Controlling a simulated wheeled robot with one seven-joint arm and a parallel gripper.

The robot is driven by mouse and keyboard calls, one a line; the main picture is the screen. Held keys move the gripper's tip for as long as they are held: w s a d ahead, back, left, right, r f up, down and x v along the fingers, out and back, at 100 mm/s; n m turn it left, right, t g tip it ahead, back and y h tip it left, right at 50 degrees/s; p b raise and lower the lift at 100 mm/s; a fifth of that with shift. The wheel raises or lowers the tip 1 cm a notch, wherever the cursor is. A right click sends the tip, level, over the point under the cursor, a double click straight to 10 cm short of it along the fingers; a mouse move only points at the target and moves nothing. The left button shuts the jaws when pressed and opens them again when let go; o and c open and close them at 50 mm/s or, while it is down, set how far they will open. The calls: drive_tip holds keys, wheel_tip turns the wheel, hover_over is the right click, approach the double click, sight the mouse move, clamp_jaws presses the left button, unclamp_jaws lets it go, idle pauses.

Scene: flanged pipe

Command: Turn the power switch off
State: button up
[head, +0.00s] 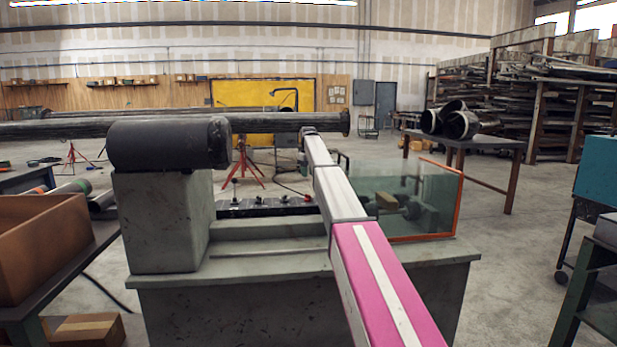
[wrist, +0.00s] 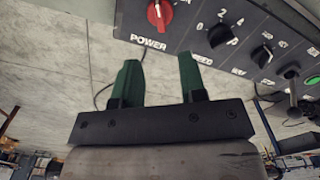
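The power switch (wrist: 160,14) is a red rotary knob on a dark control panel (wrist: 188,32), at the top of the wrist view, with the word POWER under it. A "1" shows on or beside the knob, which is partly cut off by the picture's top edge. My gripper (wrist: 158,78) has two green fingers spread apart with nothing between them. Its fingertips point toward the panel, below the knob in the picture and apart from it. In the head view the panel (head: 262,205) lies on the grey machine; my gripper cannot be made out there.
Black numbered knobs (wrist: 222,36), a lever and a green button (wrist: 315,79) sit to the right of the power switch. In the head view, a long dark pipe (head: 280,121) crosses above the panel. A clear orange-edged guard (head: 452,205) stands right of my arm.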

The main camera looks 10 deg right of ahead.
sight(309, 198)
drive_tip(key=shift+w, duration=0.1)
drive_tip(key=f, duration=1.1)
drive_tip(key=shift+w+a, duration=0.3)
drive_tip(key=shift+w, duration=0.1)
clamp_jaws()
